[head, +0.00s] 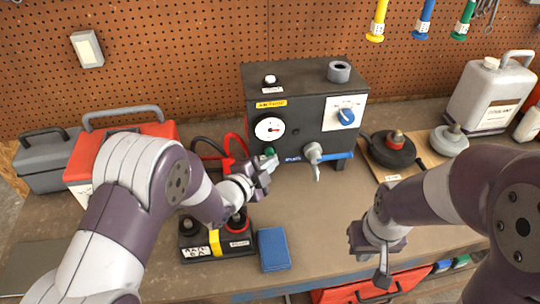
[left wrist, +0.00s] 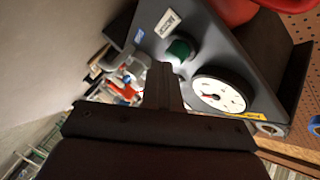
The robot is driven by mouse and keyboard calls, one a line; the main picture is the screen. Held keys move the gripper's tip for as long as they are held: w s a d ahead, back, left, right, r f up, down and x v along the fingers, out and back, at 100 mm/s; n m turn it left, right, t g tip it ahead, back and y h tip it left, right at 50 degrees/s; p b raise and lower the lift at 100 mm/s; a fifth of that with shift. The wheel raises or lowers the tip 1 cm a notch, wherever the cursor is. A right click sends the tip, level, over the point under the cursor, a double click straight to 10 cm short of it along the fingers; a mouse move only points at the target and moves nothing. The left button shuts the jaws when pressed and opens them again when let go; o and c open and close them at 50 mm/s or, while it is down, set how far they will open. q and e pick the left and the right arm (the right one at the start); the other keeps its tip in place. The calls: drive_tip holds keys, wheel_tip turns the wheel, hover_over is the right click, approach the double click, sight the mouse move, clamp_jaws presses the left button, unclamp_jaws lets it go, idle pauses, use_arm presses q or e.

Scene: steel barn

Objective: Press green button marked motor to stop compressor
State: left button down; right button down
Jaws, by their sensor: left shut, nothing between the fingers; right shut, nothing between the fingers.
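The compressor (head: 310,110) is a dark box with a gauge, standing at the back of the bench. Its green button (head: 269,151) is low on the front, below the gauge (head: 269,128). My left gripper (head: 266,165) is shut and empty, its tips right by the green button. In the left wrist view the shut fingers (left wrist: 161,72) reach up beside the green button (left wrist: 180,50); I cannot tell whether they touch it. A white label (left wrist: 167,23) is next to the button. My right gripper (head: 382,268) is shut and empty over the bench's front, away from the compressor.
A blue knob (head: 346,116) and a grey valve with a blue pipe (head: 338,156) are right of the button. A black box with a red knob (head: 218,242) and a blue book-like block (head: 273,249) lie in front. A red toolbox (head: 105,150) stands left. Bare bench (head: 315,220) lies centre.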

use_arm(q)
drive_tip(key=shift+w+a, duration=0.1)
drive_tip(key=shift+w, duration=0.4)
idle(0.3)
drive_tip(key=shift+s+d, duration=0.25)
drive_tip(key=shift+s, duration=0.95)
drive_tip(key=shift+s, duration=0.1)
drive_tip(key=s, duration=0.2)
drive_tip(key=s+d, duration=0.1)
drive_tip(key=s, duration=0.2)
drive_tip(key=shift+s, duration=0.35)
